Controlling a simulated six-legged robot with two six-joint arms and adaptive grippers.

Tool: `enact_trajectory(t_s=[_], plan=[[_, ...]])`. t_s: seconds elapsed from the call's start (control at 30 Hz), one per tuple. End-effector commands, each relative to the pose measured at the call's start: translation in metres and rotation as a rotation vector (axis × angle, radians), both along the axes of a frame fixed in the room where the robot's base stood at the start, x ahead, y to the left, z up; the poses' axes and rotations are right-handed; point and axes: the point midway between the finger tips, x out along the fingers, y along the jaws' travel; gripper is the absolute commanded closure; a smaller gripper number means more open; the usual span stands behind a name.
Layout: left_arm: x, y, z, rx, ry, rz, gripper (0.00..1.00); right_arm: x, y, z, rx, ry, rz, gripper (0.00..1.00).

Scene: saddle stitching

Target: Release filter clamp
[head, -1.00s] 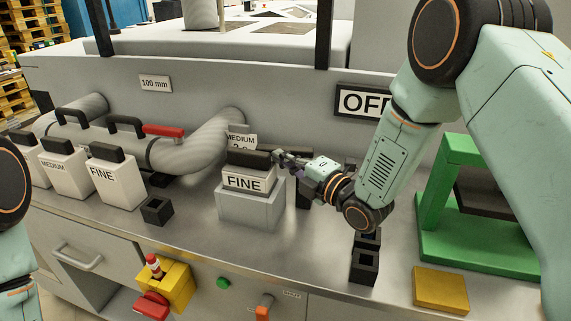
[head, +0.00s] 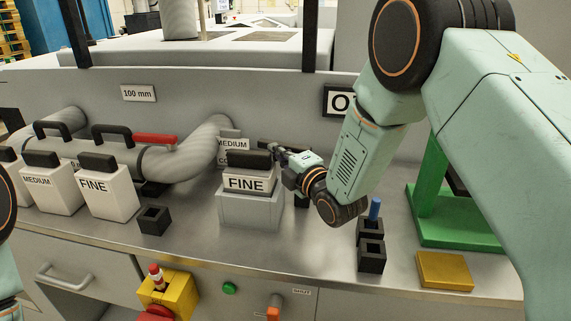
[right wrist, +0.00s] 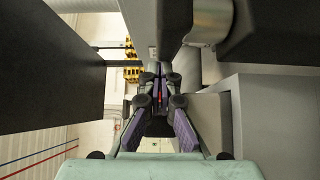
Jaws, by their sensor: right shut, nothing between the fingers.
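A red lever (head: 155,140), which looks like the filter clamp handle, lies along the top of the grey pipe housing (head: 120,158) in the head view. My right gripper (head: 266,148) is shut and empty. Its tips are at the right end of the black handle (head: 249,159) on the white FINE block, well right of the red lever; I cannot tell if they touch the handle. In the right wrist view the fingers (right wrist: 161,76) come together, with dark and grey surfaces close on both sides. Only a piece of my left arm shows at the left edge; its gripper is out of view.
The FINE block sits on a grey holder (head: 250,211). More white blocks (head: 107,199) stand left. Black square sockets (head: 371,256), a blue pin (head: 375,208), a green frame (head: 440,228) and a yellow block (head: 445,270) are right.

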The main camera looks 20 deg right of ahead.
Motion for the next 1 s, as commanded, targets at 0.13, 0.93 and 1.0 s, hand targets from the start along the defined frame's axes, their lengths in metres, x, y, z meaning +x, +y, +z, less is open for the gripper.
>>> enact_trajectory(t_s=[0.13, 0.93, 1.0], plan=[[0.0, 0.0, -0.007, 0.0, 0.0, 0.0, 0.57, 0.007, 0.001, -0.001, -0.004, -0.002, -0.092, 1.0], [0.0, 0.0, -0.026, 0.0, 0.001, 0.0, 0.57, 0.035, -0.011, 0.0, 0.0, -0.001, -0.126, 1.0], [0.0, 0.0, -0.026, 0.0, 0.0, 0.0, 0.57, 0.035, -0.012, 0.0, 0.0, -0.001, -0.126, 1.0]])
